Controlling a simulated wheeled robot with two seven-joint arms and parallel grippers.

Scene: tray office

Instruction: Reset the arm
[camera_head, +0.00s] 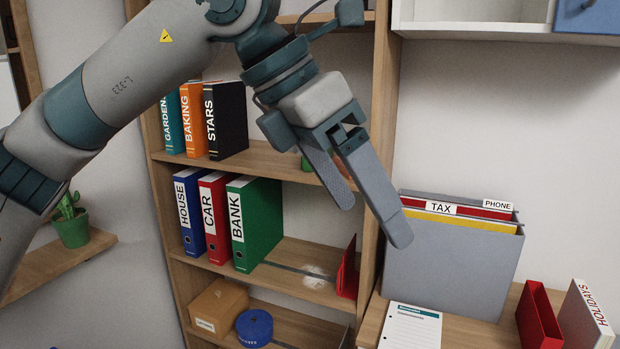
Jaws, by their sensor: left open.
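My left arm comes in from the left across the upper part of the head view. Its gripper (372,220) points down and to the right, with its two fingers spread apart and nothing between them. It shows in front of the bookshelf's right side and the upper left of the grey file box (450,270). I cannot tell its exact distance from them. My right gripper does not show.
The wooden bookshelf (385,120) holds books, a blue binder (190,213), a red binder (216,220) and a green binder (262,222).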

